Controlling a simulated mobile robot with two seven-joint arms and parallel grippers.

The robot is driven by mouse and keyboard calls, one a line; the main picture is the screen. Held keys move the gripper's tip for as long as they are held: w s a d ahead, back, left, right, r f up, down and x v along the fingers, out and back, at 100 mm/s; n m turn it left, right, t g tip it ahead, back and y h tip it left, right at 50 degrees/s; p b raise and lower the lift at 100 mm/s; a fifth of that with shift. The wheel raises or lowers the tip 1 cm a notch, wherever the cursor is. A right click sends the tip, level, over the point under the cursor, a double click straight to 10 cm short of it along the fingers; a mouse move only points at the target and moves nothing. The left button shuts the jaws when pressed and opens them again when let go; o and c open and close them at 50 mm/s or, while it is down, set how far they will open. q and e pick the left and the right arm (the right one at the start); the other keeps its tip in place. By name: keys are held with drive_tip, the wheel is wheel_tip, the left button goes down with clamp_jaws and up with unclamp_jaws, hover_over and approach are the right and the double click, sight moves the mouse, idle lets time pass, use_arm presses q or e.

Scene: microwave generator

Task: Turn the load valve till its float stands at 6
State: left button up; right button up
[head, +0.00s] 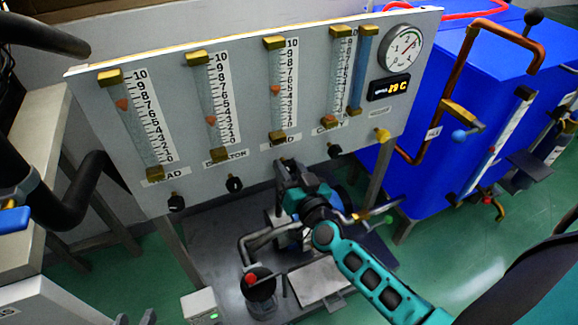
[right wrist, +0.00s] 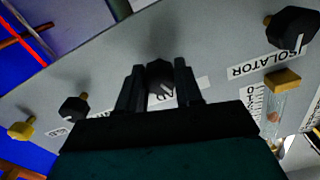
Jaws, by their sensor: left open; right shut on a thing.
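The load valve (right wrist: 160,75) is a black knob with a white mark, above an upside-down label partly hidden by my fingers in the right wrist view. My right gripper (right wrist: 159,85) is shut on it, one finger on each side. In the head view this gripper (head: 284,168) hides the knob below the third tube. The load tube (head: 278,105) has an orange float (head: 275,88) about mid-scale, roughly between 5 and 6; the exact reading is too small to tell. Two dark fingertips of my left gripper (head: 136,318) show at the bottom edge, apart and empty.
Black knobs flank the load valve: the isolator knob (head: 234,184) and another (head: 334,151); a yellow knob (head: 382,135) is further right. A round dial (head: 401,48) sits top right. A blue tank (head: 450,150) with copper pipe stands right. Pipework (head: 262,245) lies below the panel.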

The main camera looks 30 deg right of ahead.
drive_tip(key=shift+r, duration=0.15)
drive_tip(key=o, duration=1)
use_arm(q)
drive_tip(key=shift+s+f, duration=0.15)
drive_tip(key=shift+f, duration=0.05)
use_arm(e)
drive_tip(key=shift+o, duration=0.2)
drive_tip(key=shift+s, duration=0.35)
use_arm(q)
drive_tip(key=shift+s+a+r+p, duration=0.2)
drive_tip(key=shift+r+p, duration=0.45)
drive_tip(key=shift+p, duration=0.4)
use_arm(e)
drive_tip(key=s, duration=1.2)
drive_tip(key=shift+a, duration=0.35)
drive_tip(key=shift+s, duration=0.15)
